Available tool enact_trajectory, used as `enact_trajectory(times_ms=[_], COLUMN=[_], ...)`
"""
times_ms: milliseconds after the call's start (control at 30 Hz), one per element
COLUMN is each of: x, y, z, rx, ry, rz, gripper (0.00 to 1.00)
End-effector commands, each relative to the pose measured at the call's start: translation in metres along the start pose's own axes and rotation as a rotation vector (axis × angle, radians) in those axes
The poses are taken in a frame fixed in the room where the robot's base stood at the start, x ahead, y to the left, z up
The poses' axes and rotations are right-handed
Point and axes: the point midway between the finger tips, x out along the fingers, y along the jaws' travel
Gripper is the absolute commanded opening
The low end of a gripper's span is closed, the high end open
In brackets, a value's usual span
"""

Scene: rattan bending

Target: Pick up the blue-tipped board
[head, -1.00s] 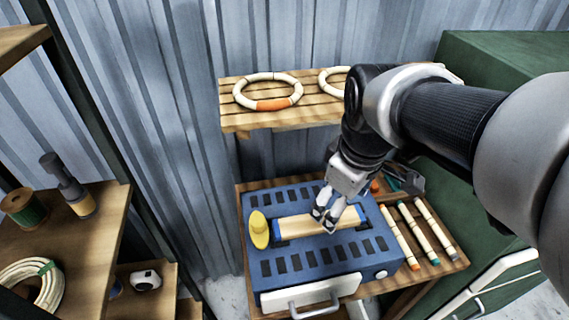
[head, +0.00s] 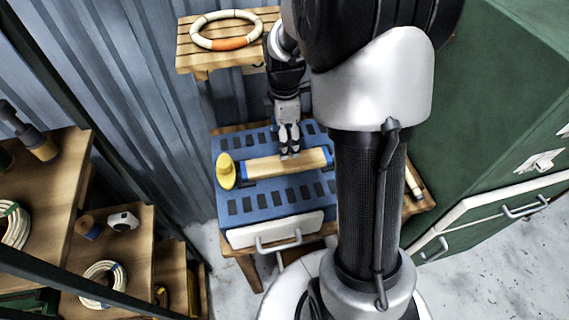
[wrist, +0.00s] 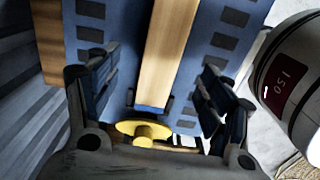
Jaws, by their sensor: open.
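The blue-tipped board (head: 262,168) is a pale wooden bar with blue ends. It lies across the top of a blue slotted box (head: 245,200). In the wrist view the board (wrist: 168,50) runs away from my gripper, its blue end nearest. My gripper (head: 289,153) is over the middle of the board, pointing down. In the wrist view my gripper's (wrist: 157,98) fingers are wide apart, one on each side of the board's line, with nothing between them held. Whether the fingertips touch the board cannot be told.
A yellow disc knob (head: 226,170) stands at the box's left end. The box has a white front with a handle (head: 278,241). A shelf with a cream and orange ring (head: 228,43) is behind. A green cabinet (head: 500,120) stands right, wooden shelves (head: 60,205) left.

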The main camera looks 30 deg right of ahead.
Motion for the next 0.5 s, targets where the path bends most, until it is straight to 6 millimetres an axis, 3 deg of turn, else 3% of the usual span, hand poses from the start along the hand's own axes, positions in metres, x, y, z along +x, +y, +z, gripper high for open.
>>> enact_trajectory(times_ms=[100, 367, 500], x=[0.022, 0.040, 0.062], y=[0.000, -0.002, -0.006], z=[0.000, 0.000, 0.002], rx=[0.000, 0.001, 0.001], ry=[0.000, 0.000, 0.000], rz=[-0.001, -0.001, -0.002], gripper=[0.73, 0.73, 0.73])
